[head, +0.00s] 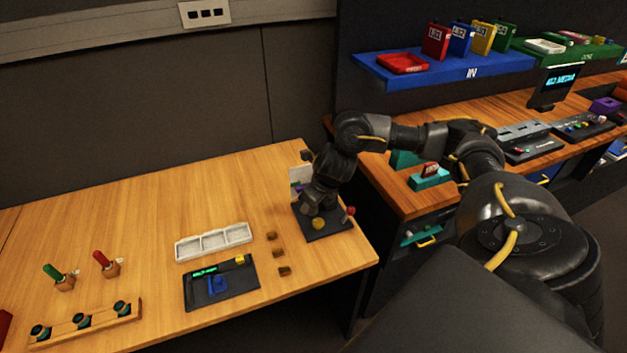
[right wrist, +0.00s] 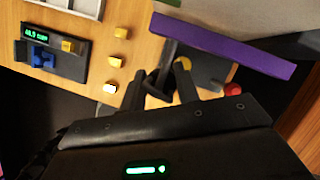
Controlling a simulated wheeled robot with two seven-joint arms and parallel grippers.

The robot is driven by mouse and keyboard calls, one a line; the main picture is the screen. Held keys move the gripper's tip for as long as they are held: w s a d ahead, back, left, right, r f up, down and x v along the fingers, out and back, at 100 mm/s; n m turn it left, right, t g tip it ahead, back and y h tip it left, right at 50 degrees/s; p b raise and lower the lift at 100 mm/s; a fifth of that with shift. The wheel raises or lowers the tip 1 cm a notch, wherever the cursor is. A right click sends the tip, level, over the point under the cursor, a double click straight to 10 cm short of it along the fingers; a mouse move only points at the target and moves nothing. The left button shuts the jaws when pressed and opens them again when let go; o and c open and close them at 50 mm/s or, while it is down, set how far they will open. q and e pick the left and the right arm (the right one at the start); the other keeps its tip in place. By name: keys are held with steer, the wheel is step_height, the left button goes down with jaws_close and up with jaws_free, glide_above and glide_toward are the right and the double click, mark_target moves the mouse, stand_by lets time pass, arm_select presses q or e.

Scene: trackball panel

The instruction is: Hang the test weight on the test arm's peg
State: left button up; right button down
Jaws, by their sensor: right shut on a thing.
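My right gripper (head: 312,206) is over the dark base (head: 333,228) at the right end of the wooden table. In the right wrist view its fingers (right wrist: 163,87) are shut on a dark thing, probably the test weight, whose outline is hard to tell from the fingers. A purple bar (right wrist: 225,45) crosses just beyond the fingertips; I cannot tell whether it touches the held thing. The peg is not clear in either view. A yellow round part (head: 318,223) and a red knob (head: 350,210) show at the base. My left gripper is not in view.
Three small blocks (head: 278,252) lie left of the base. A dark device (head: 222,288) with a green display and a white divided tray (head: 213,242) are farther left. A second desk (head: 408,202) stands close on the right, behind my right arm.

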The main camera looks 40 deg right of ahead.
steer(key=shift+w+d, duration=0.2)
steer(key=shift+w, duration=0.4)
steer(key=shift+w+d+f+b, duration=0.2)
steer(key=shift+w+f+b, duration=0.3)
steer(key=shift+b, duration=0.45)
steer(key=shift+w+r, duration=0.1)
